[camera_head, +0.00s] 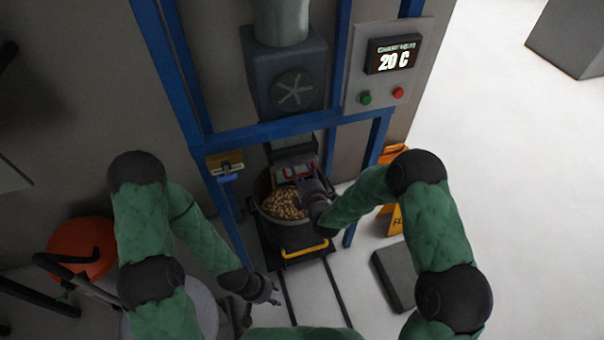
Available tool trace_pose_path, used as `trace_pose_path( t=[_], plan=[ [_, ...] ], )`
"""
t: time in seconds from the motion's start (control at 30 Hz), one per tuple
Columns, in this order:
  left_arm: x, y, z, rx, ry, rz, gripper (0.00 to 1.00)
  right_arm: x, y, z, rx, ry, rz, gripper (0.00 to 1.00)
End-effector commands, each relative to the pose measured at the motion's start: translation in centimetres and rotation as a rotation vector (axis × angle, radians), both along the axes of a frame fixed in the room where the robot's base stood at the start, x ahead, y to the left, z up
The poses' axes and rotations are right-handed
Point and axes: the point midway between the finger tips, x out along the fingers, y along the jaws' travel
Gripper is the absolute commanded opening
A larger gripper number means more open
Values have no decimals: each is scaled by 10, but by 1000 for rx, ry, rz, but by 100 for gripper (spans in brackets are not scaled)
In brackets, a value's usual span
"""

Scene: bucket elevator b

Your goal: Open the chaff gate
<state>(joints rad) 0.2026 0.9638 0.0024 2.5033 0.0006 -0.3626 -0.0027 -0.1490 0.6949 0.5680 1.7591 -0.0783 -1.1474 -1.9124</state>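No part is readably marked as the chaff gate. A grey spout with a red-edged front piece (297,171) sits under the machine's blue crossbar, above a dark bucket (287,232) full of tan pellets or beans (282,203). A blue lever (228,179) sits under a small yellow-brown plate (226,162) on the left blue post. My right gripper (300,186) is over the bucket's right rim, close below the red-edged piece; whether it touches it is unclear. My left gripper (274,299) is low, left of the floor rails, apart from the bucket. Both sets of fingers are small and dark.
The bucket has a yellow handle (304,250) and stands at the rails (335,290). A yellow floor sign (394,215) and grey slab (393,277) are right. An orange round object (82,250) is left.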

Motion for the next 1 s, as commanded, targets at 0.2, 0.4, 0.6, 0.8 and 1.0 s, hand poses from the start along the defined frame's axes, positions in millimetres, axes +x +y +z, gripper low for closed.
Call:
trace_pose_path(
  t=[0.2,0.4,0.6,0.8,1.0],
  plan=[
    [0,0,0,0,0,0,40,0,0,0,0,0,0,0],
    [0,0,0,0,0,0,40,-3,-1,0,0,1,0,0],
    [0,0,1,0,0,0,40,-37,-12,-1,-2,4,1,0],
    [0,0,-1,0,0,0,40,-76,-25,-1,-1,4,-1,0],
    [0,0,-2,0,0,0,40,-92,-30,-1,-1,3,0,0]
  ],
)
